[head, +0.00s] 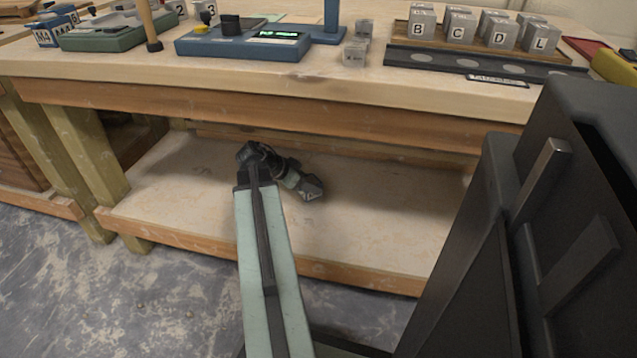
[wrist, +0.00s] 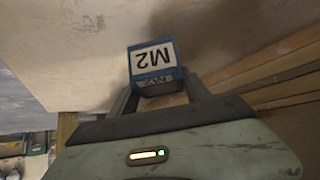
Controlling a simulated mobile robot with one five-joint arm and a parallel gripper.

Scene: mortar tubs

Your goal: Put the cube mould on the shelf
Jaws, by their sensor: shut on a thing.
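The cube mould (wrist: 153,55), a blue cube with a white "M2" label, is between the fingers of my gripper (wrist: 160,82) in the wrist view. My gripper is shut on it, and the label reads upside down there. In the head view, my gripper (head: 311,188) is under the bench top, over the lower shelf (head: 370,220). I cannot make out the mould clearly there. The pale shelf board also shows behind the mould in the wrist view (wrist: 70,45). I cannot tell whether the mould touches the board.
The bench top's front edge (head: 300,105) hangs above my arm, and a wooden leg (head: 85,150) stands left. The visible shelf board is otherwise bare. On top are a blue scale (head: 225,45), several lettered grey cubes (head: 459,26) and more blue moulds (head: 58,31).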

